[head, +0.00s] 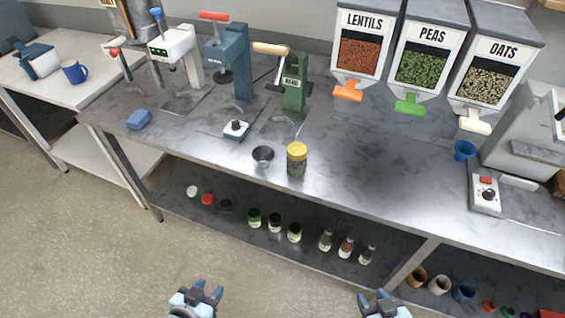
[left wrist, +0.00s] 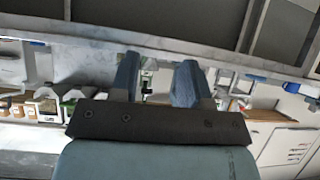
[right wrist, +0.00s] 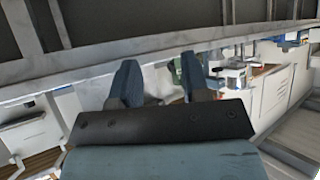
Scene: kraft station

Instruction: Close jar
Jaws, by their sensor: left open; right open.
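A glass jar (head: 296,166) with a yellow top (head: 297,149) stands upright near the front edge of the grey marbled worktop. Whether the yellow top is fully seated I cannot tell. My left gripper (head: 207,290) is open and empty at the bottom of the head view, in front of the table and well apart from the jar. My right gripper (head: 384,296) is open and empty further right, also away from the jar. Both wrist views show open fingers, left (left wrist: 157,82) and right (right wrist: 157,82), with nothing between them; neither shows the jar.
A metal cup (head: 263,157) stands just left of the jar. Hand-press machines, such as a green one (head: 293,86), stand behind. Dispensers (head: 420,62) are at back right, a switch box (head: 485,193) at right. The lower shelf (head: 310,235) holds lids and small jars.

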